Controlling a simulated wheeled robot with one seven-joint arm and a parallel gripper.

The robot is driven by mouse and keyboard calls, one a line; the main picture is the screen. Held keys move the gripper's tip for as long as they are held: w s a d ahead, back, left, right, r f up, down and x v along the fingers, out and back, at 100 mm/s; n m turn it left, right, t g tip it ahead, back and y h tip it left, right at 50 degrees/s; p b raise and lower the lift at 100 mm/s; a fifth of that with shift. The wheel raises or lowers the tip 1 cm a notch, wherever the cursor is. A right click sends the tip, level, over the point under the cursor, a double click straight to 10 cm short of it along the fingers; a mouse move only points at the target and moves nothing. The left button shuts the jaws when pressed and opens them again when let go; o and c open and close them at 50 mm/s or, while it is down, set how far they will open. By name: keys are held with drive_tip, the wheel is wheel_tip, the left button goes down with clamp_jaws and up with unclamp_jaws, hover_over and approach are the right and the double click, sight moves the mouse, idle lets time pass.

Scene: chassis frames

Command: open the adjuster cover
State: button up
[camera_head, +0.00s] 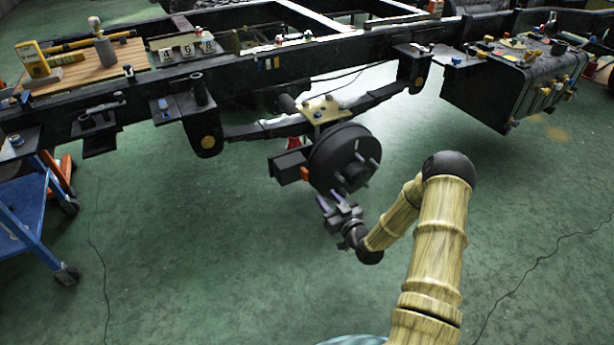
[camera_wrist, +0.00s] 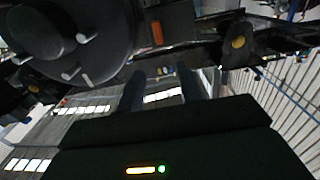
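A small orange part (camera_head: 305,174) sits on the dark block beside the brake drum (camera_head: 340,158); it may be the adjuster cover, but I cannot tell for sure. In the wrist view the orange part (camera_wrist: 156,32) is above the fingers, just right of the drum (camera_wrist: 65,35) with its studs. I cannot tell whether the part is open or shut. My gripper (camera_head: 328,200) is below the drum and the orange part, apart from both. In the wrist view my gripper (camera_wrist: 161,76) has its two fingers spread, with nothing between them.
The black chassis rail (camera_head: 340,50) runs above, with a leaf spring (camera_head: 260,128) below it. A black tank (camera_head: 520,88) hangs at the right. A blue cart (camera_head: 25,205) stands at the left. The green floor around my gripper is mostly clear.

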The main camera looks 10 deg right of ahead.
sight(307, 173)
drive_tip(key=b+x, duration=0.5)
drive_tip(key=x, duration=0.8)
drive_tip(key=shift+f, duration=0.15)
drive_tip(key=shift+w+a, duration=0.1)
drive_tip(key=shift+w, duration=0.25)
drive_tip(key=shift+c, duration=0.5)
clamp_jaws()
